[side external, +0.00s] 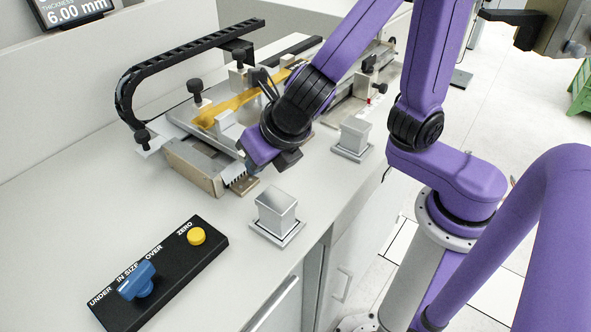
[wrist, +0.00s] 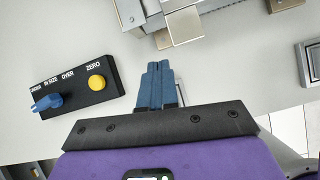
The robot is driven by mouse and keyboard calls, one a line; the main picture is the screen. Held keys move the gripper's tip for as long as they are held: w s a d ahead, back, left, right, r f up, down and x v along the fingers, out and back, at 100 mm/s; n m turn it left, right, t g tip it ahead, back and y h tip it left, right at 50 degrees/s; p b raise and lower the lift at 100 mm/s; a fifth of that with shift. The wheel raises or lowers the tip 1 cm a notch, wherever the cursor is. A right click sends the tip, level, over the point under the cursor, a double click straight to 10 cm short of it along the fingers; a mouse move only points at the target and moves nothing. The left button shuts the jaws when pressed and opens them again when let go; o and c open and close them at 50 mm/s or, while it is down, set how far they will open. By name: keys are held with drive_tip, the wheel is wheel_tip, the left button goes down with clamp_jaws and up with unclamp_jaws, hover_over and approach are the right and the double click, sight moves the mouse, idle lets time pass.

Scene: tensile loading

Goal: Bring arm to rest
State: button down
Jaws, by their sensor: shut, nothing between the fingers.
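My gripper shows in the wrist view (wrist: 158,68) with its two blue-grey fingers together and nothing between them. It is over bare pale worktop, to the right of the black control panel (wrist: 72,88) and below the metal fixture in that picture. In the side external view my purple wrist is beside the front of the metal fixture (side external: 195,165), above the worktop (side external: 185,225). The fingertips cannot be made out clearly there. A yellow-orange strip (side external: 232,103) lies along the fixture, partly hidden behind my wrist.
The panel has a blue knob (side external: 136,282) and a yellow button (side external: 196,236). Two square metal blocks on plates, one near (side external: 276,212) and one farther (side external: 354,136), stand along the front edge. A black cable chain (side external: 128,92) curves behind the fixture. Free worktop lies left of it.

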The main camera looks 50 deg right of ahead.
drive_tip(key=s+d+f+m+g, duration=0.1)
drive_tip(key=s+d+m+g, duration=0.5)
drive_tip(key=s+d+m, duration=0.9)
drive_tip(key=m, duration=0.6)
drive_tip(key=shift+y, duration=0.4)
